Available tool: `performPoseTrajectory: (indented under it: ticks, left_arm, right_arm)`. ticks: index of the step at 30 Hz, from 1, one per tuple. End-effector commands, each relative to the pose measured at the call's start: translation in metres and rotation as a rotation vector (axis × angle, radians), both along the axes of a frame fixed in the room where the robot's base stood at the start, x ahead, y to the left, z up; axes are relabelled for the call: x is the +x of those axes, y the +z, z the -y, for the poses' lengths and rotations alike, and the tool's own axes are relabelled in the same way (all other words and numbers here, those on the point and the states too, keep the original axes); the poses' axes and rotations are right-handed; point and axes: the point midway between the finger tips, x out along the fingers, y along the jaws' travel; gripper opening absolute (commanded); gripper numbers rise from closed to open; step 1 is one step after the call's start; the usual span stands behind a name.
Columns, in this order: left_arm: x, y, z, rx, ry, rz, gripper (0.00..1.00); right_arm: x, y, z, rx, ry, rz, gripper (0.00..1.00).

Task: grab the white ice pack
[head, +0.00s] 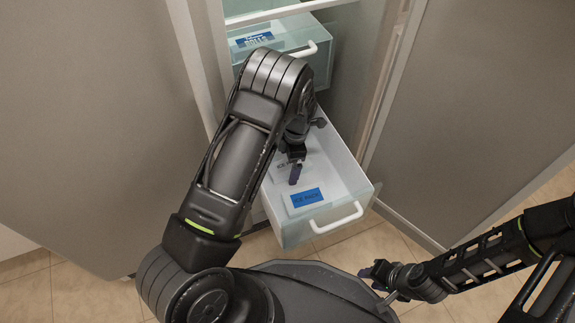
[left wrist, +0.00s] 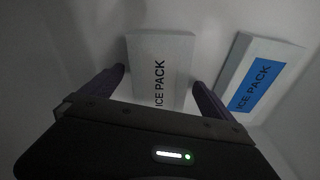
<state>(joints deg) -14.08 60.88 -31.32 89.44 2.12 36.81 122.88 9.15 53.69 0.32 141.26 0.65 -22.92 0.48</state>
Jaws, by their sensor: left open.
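The white ice pack (left wrist: 160,62), with black lettering, lies in the open drawer (head: 350,185). In the left wrist view it sits between the two fingers of my open left gripper (left wrist: 157,80), whose tips reach either side of its near part. I cannot tell whether they touch it. In the head view my left gripper (head: 296,168) is down inside the drawer and hides much of the pack. A second ice pack (head: 306,198) with a blue label lies nearer the drawer front; it also shows in the left wrist view (left wrist: 262,75). My right gripper (head: 375,276) is outside the drawer, low at right.
The drawer has a white handle (head: 337,219) at its front and walls close around my left gripper. Another drawer (head: 290,38) with a blue label is above and behind. Tall grey doors stand on both sides. Tiled floor (head: 400,245) shows at the right.

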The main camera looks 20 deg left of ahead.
Motion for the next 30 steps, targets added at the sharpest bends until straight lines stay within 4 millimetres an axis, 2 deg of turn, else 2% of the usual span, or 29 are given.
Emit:
performPoseTrajectory:
  ticks: [6, 30]
  left_arm:
    - [0.0000, 0.0000, -0.0002, 0.000, 0.000, 0.000, 0.99]
    - [0.0000, -0.0001, -0.0002, 0.000, 0.000, 0.000, 0.34]
  right_arm:
    - [0.0000, 0.0001, 0.0000, 0.000, 0.000, 0.000, 0.36]
    - [-0.0001, 0.0000, -0.0001, 0.000, 0.000, 0.000, 0.36]
